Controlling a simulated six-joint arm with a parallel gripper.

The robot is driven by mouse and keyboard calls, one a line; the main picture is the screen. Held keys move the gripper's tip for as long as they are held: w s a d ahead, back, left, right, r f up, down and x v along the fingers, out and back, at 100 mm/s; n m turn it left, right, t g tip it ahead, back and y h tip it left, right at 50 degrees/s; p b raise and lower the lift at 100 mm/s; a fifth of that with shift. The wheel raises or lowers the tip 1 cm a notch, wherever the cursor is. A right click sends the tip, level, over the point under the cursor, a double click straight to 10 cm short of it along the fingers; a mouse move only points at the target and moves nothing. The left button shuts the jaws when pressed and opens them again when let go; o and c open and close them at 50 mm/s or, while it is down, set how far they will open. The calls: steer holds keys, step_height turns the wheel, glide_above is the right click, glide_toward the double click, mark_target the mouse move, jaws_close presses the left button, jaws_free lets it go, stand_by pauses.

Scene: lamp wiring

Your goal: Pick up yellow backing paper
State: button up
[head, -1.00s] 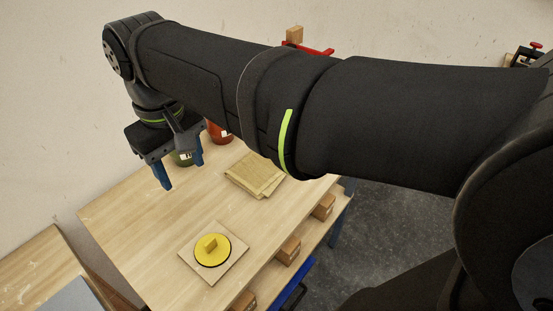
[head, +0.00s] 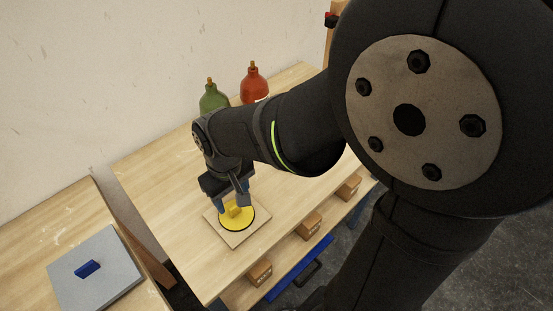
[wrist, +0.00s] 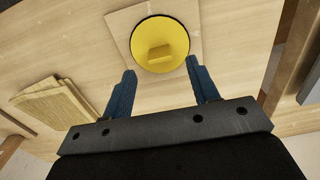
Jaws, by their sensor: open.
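The yellow backing paper (head: 246,219) is a round yellow disc with a dark rim and a small yellow block-shaped tab (wrist: 160,53) standing on it. It lies on a square light-wood board (head: 228,233) on the table. In the wrist view the disc (wrist: 148,39) is ahead of and between the fingers. My gripper (wrist: 160,72) is open and empty, with its blue fingers apart. In the head view my gripper (head: 232,207) is close over the disc and hides part of it. I cannot tell whether the fingers touch anything.
A green bottle (head: 213,97) and a red bottle (head: 254,83) stand at the back of the table. Folded tan cloths or sheets (wrist: 53,103) lie to the left in the wrist view. A grey panel with a blue block (head: 88,268) is on the left table.

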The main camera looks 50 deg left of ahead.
mark_target(235, 206)
steer(key=shift+f, duration=2.7)
steer(key=shift+c, duration=0.2)
steer(key=c, duration=1)
